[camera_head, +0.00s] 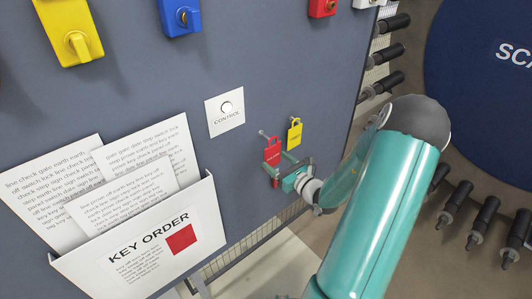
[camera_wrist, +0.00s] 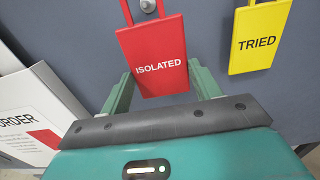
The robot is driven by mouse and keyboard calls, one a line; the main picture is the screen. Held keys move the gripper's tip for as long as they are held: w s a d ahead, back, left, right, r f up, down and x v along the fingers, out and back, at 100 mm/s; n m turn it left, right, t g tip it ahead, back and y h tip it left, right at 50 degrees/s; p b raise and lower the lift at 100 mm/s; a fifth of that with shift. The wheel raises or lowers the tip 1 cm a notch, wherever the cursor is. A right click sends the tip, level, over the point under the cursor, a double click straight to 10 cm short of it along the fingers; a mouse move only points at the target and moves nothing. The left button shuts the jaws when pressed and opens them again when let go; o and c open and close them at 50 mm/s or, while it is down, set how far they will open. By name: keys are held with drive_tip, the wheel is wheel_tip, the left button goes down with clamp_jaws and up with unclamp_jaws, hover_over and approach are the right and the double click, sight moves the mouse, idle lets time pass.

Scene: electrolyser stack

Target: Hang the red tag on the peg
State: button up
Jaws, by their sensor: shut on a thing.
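The red tag (camera_head: 272,149), lettered ISOLATED, is upright in front of the grey panel. It also fills the upper middle of the wrist view (camera_wrist: 155,58). My gripper (camera_head: 277,168) is shut on the lower part of the red tag, one finger at each side in the wrist view (camera_wrist: 161,78). A round metal peg end (camera_wrist: 148,5) shows between the two sides of the tag's loop. The peg (camera_head: 262,133) is by the top of the tag in the head view. The loop's top is cut off in the wrist view, so I cannot tell whether it bears on the peg.
A yellow tag (camera_head: 294,134), lettered TRIED, hangs close to the right. A white CONTROL plate (camera_head: 225,112) is up and left. A white KEY ORDER holder (camera_head: 150,245) with papers projects at lower left. Black-handled fittings (camera_head: 385,55) line the panel's right side.

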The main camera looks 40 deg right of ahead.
drive_tip(key=shift+s, duration=1.7)
